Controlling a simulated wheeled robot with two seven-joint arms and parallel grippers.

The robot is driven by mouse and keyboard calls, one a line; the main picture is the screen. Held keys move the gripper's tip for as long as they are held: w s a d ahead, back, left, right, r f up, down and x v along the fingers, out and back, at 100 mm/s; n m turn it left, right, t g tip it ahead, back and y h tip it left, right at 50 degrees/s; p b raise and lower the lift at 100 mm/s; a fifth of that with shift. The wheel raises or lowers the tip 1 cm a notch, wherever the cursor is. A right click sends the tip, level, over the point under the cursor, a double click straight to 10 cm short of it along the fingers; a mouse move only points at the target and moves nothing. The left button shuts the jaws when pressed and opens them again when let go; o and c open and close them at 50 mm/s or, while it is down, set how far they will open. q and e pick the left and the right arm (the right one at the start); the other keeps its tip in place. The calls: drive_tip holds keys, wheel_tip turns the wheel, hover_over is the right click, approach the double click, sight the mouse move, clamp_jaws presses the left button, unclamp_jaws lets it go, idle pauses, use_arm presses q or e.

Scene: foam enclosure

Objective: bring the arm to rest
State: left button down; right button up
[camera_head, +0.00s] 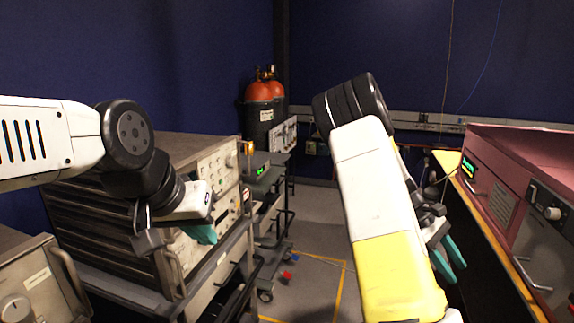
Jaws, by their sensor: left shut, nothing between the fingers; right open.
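My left arm comes in from the left edge, and its gripper (203,234), with teal fingertips, hangs in front of the stacked instruments at left. The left gripper is shut with nothing in it. My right arm rises from the bottom centre, bends at a dark joint and folds down on its right side. My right gripper (455,266), with two teal fingers apart, is open and empty, left of the bench at right. The upper part of the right gripper is partly hidden by the white and yellow arm link.
Grey rack instruments (120,225) stand on a cart close to my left gripper. A pink instrument (515,175) sits on a yellow-edged bench (500,262) at right. Orange-red cylinders (265,89) stand at the back. The grey floor (312,235) between is mostly clear, with yellow tape lines.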

drive_tip(key=s+a+r+m+t+y, duration=0.1)
drive_tip(key=a+r+m+t+y, duration=0.2)
drive_tip(key=a, duration=0.5)
drive_tip(key=s+a+r+m+t+y, duration=0.1)
drive_tip(key=s+a+r+t+y, duration=0.2)
drive_tip(key=a, duration=0.5)
drive_tip(key=s+a+r+m+t+y, duration=0.2)
drive_tip(key=s+a+r+t, duration=0.4)
drive_tip(key=a+r, duration=0.5)
drive_tip(key=shift+s+a+r+y, duration=0.2)
drive_tip(key=shift+s+r+y, duration=0.3)
drive_tip(key=shift+s+r, duration=0.55)
